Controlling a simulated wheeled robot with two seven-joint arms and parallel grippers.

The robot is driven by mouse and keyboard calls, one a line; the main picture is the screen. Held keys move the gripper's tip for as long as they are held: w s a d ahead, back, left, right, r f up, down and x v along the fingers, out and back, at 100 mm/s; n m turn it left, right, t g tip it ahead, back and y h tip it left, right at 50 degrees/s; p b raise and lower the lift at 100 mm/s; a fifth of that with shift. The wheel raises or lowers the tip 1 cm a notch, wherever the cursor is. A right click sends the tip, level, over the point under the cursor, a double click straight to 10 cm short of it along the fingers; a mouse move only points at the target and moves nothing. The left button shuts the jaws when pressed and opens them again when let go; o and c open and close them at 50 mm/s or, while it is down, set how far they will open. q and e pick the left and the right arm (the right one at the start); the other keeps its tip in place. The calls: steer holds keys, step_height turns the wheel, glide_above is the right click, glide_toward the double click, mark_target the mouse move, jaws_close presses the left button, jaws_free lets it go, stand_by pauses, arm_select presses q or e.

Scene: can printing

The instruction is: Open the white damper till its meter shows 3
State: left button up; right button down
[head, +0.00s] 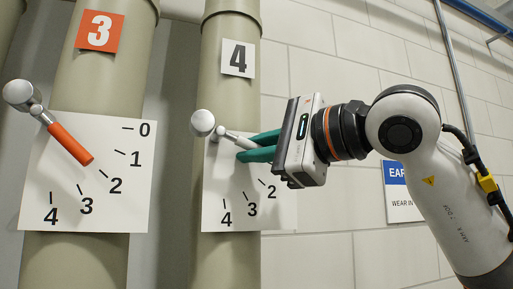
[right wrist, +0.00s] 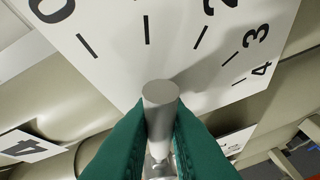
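The white damper's handle (head: 235,138) is a pale grey-white lever on a round pivot (head: 203,123) in front of the pipe marked 4. It points right and slightly down in the head view. Its meter plate (head: 217,187) shows 2, 3 and 4; the upper numbers are hidden behind my gripper. In the right wrist view the handle end (right wrist: 160,97) points about toward the tick between 0 and 2, its number out of frame. My right gripper (head: 256,146) has green fingers on both sides of the handle, apparently touching it. My left gripper is not in view.
An orange-handled damper (head: 70,143) with its own plate (head: 50,130) is on the pipe marked 3, to the left. A blue and white ear sign (head: 398,185) is on the block wall behind my right arm. The space below the fingers looks clear.

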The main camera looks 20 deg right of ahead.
steer(key=shift+a+f+m+t+b, duration=0.2)
steer(key=shift+f+m+t+b, duration=0.35)
steer(key=shift+b, duration=1.25)
steer(key=shift+a+f+m+t+b, duration=0.25)
steer(key=shift+f+m+b, duration=0.5)
steer(key=shift+b, duration=1)
steer(key=shift+a+r+m+y+b, duration=0.1)
steer(key=shift+r+m+y+b, duration=0.3)
steer(key=shift+m, duration=0.2)
steer(key=c, duration=1.7)
jaws_free()
steer(key=shift+s, duration=0.1)
steer(key=shift+s+d, duration=0.15)
steer(key=shift+d, duration=0.1)
steer(key=b+v, duration=0.5)
steer(key=v, duration=0.6)
steer(key=shift+s+f, duration=0.15)
steer(key=shift+s, duration=0.15)
